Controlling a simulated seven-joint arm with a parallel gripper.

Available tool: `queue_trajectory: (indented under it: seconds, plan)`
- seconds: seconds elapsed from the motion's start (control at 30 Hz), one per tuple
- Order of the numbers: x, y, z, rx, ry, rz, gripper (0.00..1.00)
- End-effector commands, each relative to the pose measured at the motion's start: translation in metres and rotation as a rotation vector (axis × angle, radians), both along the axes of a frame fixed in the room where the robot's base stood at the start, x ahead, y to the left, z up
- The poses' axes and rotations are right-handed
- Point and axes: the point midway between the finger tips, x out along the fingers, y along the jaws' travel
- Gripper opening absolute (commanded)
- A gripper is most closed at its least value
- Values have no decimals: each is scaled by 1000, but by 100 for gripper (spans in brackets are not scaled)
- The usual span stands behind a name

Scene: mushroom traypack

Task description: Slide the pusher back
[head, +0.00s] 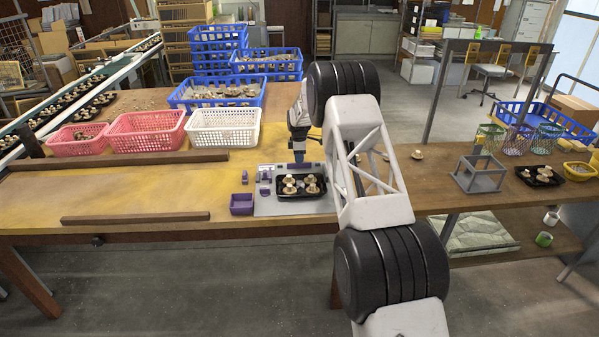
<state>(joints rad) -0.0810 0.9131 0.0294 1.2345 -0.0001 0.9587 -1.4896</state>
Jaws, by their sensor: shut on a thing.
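My gripper (298,157) points down at the back edge of a grey base plate (264,208) on the wooden table. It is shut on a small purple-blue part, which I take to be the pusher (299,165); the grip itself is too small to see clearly. A black tray (301,197) with several brown-capped mushrooms (290,188) sits on the plate, just in front of the pusher. Small purple blocks (265,190) stand on the plate left of the tray. My arm covers what lies right of the tray.
A purple bin (242,204) stands left of the plate. Two wooden rails (135,217) lie left. A grey frame (480,172) and another black tray (536,178) stand right.

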Motion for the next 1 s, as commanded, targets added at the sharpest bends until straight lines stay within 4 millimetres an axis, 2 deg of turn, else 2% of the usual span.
queue_trajectory:
  seconds: [0.03, 0.3, 0.6, 0.63, 0.77, 1.0]
  plan:
    - [-5, 0, -21, -2, 23, 0, 11]
    - [5, 0, -21, -2, 23, 0, 11]
    - [6, 0, -21, -2, 24, 0, 11]
    - [6, 0, -21, -2, 23, 0, 29]
    - [6, 0, -21, -2, 23, 0, 49]
    - [6, 0, -21, -2, 23, 0, 50]
